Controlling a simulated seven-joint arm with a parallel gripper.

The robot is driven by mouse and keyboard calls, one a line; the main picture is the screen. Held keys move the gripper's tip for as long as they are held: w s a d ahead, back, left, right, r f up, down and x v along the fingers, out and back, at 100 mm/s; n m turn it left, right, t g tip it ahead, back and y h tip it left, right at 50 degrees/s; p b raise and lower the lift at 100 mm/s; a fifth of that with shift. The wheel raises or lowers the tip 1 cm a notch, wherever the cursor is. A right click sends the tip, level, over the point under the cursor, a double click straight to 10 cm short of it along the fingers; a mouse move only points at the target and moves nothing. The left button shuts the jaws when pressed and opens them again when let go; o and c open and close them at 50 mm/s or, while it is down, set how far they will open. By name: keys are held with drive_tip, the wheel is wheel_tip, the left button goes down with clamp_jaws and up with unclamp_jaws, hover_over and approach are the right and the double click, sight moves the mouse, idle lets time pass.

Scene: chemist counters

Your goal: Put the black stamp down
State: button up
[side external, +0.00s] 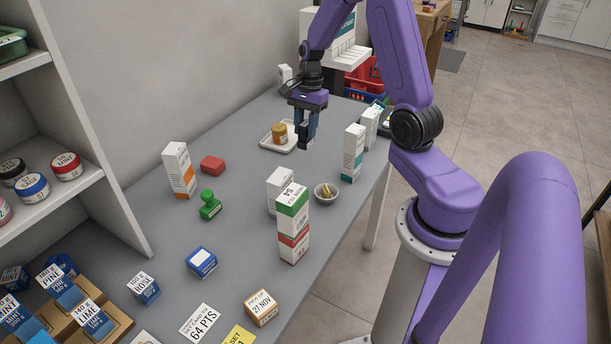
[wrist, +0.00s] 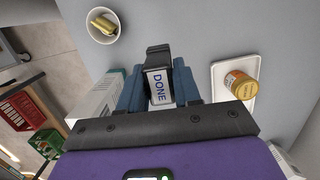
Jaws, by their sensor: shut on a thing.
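My gripper (side external: 305,130) is over the far part of the grey counter and is shut on the black stamp (wrist: 158,54). In the wrist view the stamp sits between the blue fingers (wrist: 158,80), with its white label reading DONE facing the camera. In the side view the fingers mostly hide the stamp. I cannot tell whether its lower end touches the counter. The gripper is just right of a white tray (side external: 287,149) holding an amber jar (side external: 279,133); both also show in the wrist view, the jar (wrist: 240,85) on the tray (wrist: 219,92).
A small bowl (side external: 326,193) with yellowish pieces stands nearer on the counter. White cartons (side external: 354,152) stand along the right edge. A green stamp (side external: 210,205), a red block (side external: 212,166) and a blue box (side external: 201,262) are nearer left. Bare counter (side external: 240,235) lies between them.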

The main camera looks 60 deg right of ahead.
drive_tip(key=shift+f, duration=5.35)
drive_tip(key=shift+f, duration=0.15)
drive_tip(key=o, duration=1.1)
drive_tip(key=shift+c, duration=0.2)
